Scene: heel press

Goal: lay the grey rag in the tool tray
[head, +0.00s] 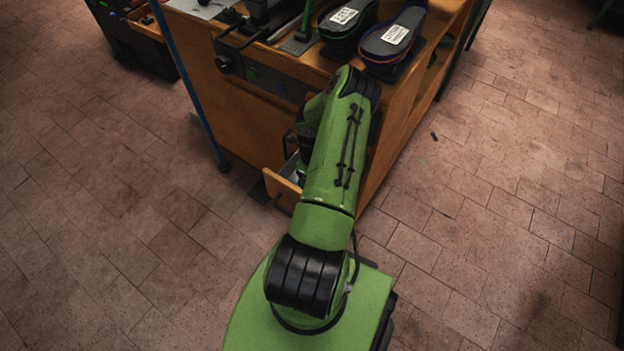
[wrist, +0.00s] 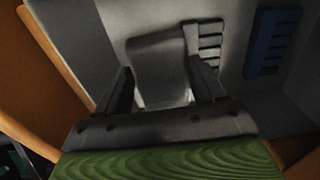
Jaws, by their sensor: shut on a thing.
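In the wrist view my gripper (wrist: 162,78) is shut on a grey, cloth-like piece that looks like the grey rag (wrist: 160,58). The rag stands up between the two dark fingers. They are over or inside a grey-lined, wooden-sided drawer (wrist: 248,98); I cannot tell whether the rag touches its floor. In the head view my green arm hides the gripper and the rag. A pulled-out wooden drawer (head: 281,188) shows low on the bench, left of my arm. I cannot make out the tool tray for certain.
In the drawer lie a blue slotted piece (wrist: 272,44) and a pale slotted piece (wrist: 207,42), close to the right finger. The wooden bench (head: 225,110) carries two dark shoe-shaped items with white labels (head: 397,35). A blue post (head: 190,85) stands at left.

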